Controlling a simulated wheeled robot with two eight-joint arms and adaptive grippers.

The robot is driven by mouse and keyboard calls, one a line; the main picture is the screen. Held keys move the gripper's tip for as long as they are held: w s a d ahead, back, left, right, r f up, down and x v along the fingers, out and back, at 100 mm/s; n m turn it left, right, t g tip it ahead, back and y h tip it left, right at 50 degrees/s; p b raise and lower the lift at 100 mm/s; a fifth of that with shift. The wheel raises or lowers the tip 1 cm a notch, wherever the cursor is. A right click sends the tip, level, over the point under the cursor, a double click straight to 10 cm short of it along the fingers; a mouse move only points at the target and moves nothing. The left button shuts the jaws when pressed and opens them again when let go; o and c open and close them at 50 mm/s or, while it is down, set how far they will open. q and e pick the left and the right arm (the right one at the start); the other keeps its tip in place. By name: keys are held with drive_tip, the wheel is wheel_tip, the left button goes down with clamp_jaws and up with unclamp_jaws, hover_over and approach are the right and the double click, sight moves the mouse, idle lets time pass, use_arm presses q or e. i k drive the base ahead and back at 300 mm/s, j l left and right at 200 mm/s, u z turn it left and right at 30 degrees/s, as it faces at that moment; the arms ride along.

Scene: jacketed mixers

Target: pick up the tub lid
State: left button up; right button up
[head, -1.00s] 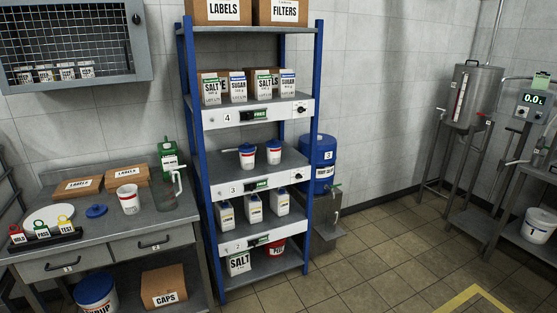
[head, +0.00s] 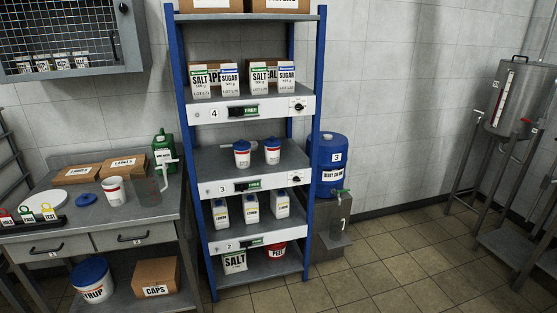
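A small blue lid (head: 87,198) lies flat on the grey worktop at the left, with a small knob-like bump on top. It looks like the tub lid. An open white tub (head: 114,190) with a red band stands just right of it, upright and without a lid. Two similar tubs with blue lids on, one (head: 241,153) and another (head: 272,150), stand on shelf 3 of the blue rack. Neither of my grippers is in view.
The worktop (head: 130,222) also holds a clear jug (head: 148,191), a green canister (head: 164,150), cardboard boxes (head: 77,174), a white disc and coloured tags in a black holder. The blue-framed rack (head: 318,100) stands right of it. Tiled floor (head: 380,270) is open at the right.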

sight(85, 200)
drive_tip(key=u, duration=1.35)
drive_tip(key=i+j, duration=0.05)
